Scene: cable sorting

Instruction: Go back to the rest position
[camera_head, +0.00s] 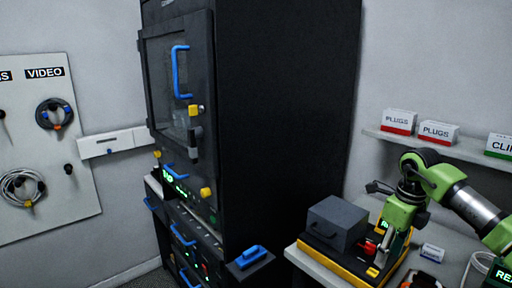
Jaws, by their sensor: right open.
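My right arm comes in from the right edge in green and silver and bends down over the bench at lower right. My right gripper (384,254) hangs at its lower end, open, low above a black-and-yellow tray (347,275) on the bench. A small red part (369,247) shows close to its left side; I cannot tell whether they touch. Nothing is clearly held between the fingers. My left gripper is not in view.
A tall black cabinet (290,110) with blue handles fills the middle. A grey box (336,223) stands on the tray, left of my right gripper. A wall shelf (455,153) carries labelled boxes. A pegboard (85,190) with coiled cables hangs at left.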

